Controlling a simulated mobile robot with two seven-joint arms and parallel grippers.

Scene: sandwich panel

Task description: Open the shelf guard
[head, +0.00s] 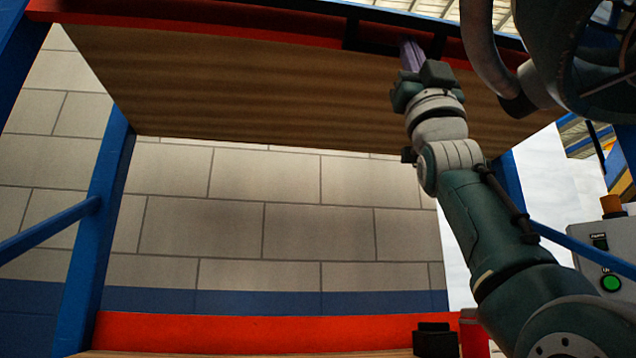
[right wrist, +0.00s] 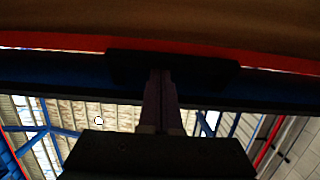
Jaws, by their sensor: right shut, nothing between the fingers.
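The shelf guard appears to be the dark bar along the top edge of the shelf front, with a black handle-like part (head: 352,36) on it. In the right wrist view the dark blue bar (right wrist: 50,76) crosses the picture, with the black part (right wrist: 205,72) at its middle. My right gripper (head: 410,48) is raised to the shelf's front edge from below. Its fingers (right wrist: 160,98) are shut and empty, their tips at or just before the black part; I cannot tell whether they touch. The fingertips are partly dark. My left gripper is not in view.
A wooden shelf board (head: 270,95) hangs above, with a red front beam (head: 250,15). A blue upright (head: 100,215) stands left. A lower red beam (head: 250,332) runs below. A grey control box (head: 603,250) with a green button stands right.

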